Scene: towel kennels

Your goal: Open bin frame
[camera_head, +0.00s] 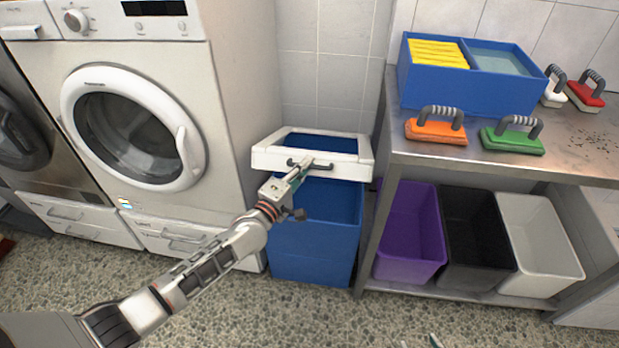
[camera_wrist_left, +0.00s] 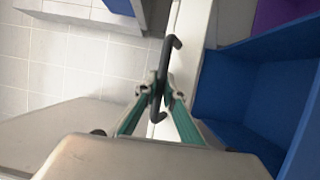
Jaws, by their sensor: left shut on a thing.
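The white bin frame (camera_head: 265,160) sits over the blue bin (camera_head: 312,255), with a black handle (camera_head: 322,166) on its front. Its front edge appears raised above the bin's front rim, and the blue inside shows below it. My left gripper (camera_head: 302,167) is shut on the handle. In the left wrist view, the fingers (camera_wrist_left: 163,90) close around the middle of the black handle (camera_wrist_left: 170,52), beside the white frame edge (camera_wrist_left: 203,40). Only small tips of my right gripper (camera_head: 434,341) show at the bottom edge of the head view; its jaws cannot be made out.
A washing machine (camera_head: 235,90) stands left of the bin. A steel table (camera_head: 400,175) stands right, with a blue divided box (camera_head: 440,90), an orange brush (camera_head: 436,131) and a green brush (camera_head: 512,142). Purple (camera_head: 412,235), black and white bins sit below. Floor in front is clear.

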